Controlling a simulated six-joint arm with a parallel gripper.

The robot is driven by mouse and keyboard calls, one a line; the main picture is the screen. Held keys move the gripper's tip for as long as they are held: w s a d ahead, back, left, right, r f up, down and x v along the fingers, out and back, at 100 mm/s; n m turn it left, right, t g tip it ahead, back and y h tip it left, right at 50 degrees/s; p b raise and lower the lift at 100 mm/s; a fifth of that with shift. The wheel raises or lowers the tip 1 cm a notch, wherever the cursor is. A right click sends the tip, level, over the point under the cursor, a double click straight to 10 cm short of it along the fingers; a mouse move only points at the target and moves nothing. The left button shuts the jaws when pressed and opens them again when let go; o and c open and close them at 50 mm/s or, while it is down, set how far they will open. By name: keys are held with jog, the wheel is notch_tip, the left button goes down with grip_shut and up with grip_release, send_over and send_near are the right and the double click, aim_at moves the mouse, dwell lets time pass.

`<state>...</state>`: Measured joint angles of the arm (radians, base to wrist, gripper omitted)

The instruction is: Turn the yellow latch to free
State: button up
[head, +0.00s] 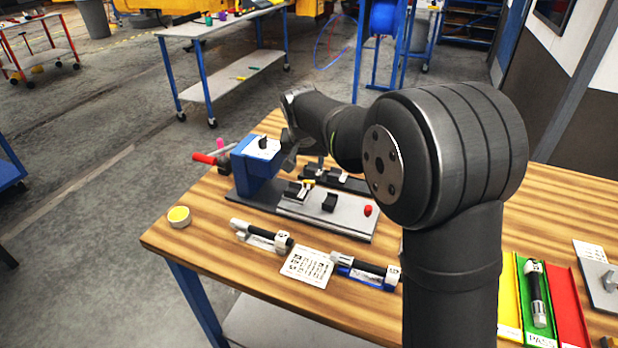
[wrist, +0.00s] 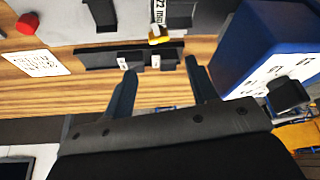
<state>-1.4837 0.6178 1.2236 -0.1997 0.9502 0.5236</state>
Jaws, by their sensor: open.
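The yellow latch (head: 309,182) is a small piece on the grey plate of the blue fixture in the head view. It also shows in the wrist view as a yellow block (wrist: 158,37) at the edge of the plate, beside a white numbered strip. My gripper (wrist: 160,66) is open and empty, its two dark fingers apart. In the wrist picture the latch lies just beyond the gap between the fingertips, and nothing is seen touching it. In the head view my arm hides part of the fixture, and the fingers are hard to make out.
Black blocks (head: 329,203) and a red knob (head: 368,210) sit on the plate. A dark rail (wrist: 95,57), two cylindrical tools, a printed card (head: 307,267) and coloured trays are nearby.

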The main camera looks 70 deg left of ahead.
aim_at(309, 181)
jog(key=x, duration=0.9)
jog(key=shift+f, duration=0.25)
jog(key=c, duration=1)
jog(key=shift+n+g, duration=0.6)
jog(key=shift+n, duration=0.9)
